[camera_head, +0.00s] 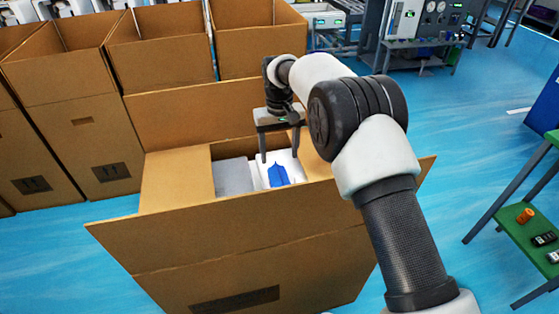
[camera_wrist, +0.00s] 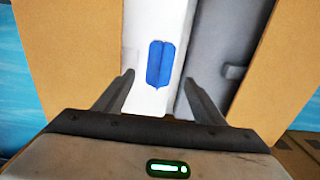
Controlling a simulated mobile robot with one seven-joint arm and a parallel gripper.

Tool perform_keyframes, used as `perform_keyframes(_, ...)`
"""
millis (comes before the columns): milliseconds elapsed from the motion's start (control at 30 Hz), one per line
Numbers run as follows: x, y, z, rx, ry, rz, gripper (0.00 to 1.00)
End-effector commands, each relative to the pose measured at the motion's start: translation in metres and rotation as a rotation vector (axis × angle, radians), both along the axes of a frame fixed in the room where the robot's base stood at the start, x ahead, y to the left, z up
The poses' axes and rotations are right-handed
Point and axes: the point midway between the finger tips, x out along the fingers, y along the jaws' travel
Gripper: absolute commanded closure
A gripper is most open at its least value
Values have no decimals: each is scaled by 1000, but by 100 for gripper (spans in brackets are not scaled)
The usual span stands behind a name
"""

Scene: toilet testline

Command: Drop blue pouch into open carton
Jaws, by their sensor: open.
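The blue pouch (camera_head: 278,175) lies inside the open carton (camera_head: 250,215), on top of a white box (camera_head: 296,163). In the wrist view the blue pouch (camera_wrist: 160,63) rests on the white surface, ahead of the fingertips and apart from them. My gripper (camera_head: 280,156) is open and empty above the carton's opening, close over the pouch. In the wrist view my gripper (camera_wrist: 158,80) shows its two fingers spread wide on either side of the pouch's line. The carton's flaps are folded outward.
A grey box (camera_head: 233,177) sits beside the white one in the carton. Several other open cartons (camera_head: 160,50) stand behind and to the left. A green shelf (camera_head: 530,225) with small parts is at the right. Blue floor (camera_head: 470,120) is clear between.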

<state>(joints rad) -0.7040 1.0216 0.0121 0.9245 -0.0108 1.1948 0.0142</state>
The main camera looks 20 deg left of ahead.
Motion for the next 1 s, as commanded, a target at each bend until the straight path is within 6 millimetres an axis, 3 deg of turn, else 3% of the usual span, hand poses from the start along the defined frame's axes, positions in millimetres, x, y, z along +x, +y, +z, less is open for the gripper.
perform_keyframes(367,1,-2,9,1,-1,-3,36)
perform_keyframes(467,6,-14,27,10,-13,-21,36)
perform_keyframes(567,14,-42,63,27,-37,-61,36)
perform_keyframes(767,13,-132,153,71,-106,-177,36)
perform_keyframes(1000,-31,-244,231,116,-201,-321,36)
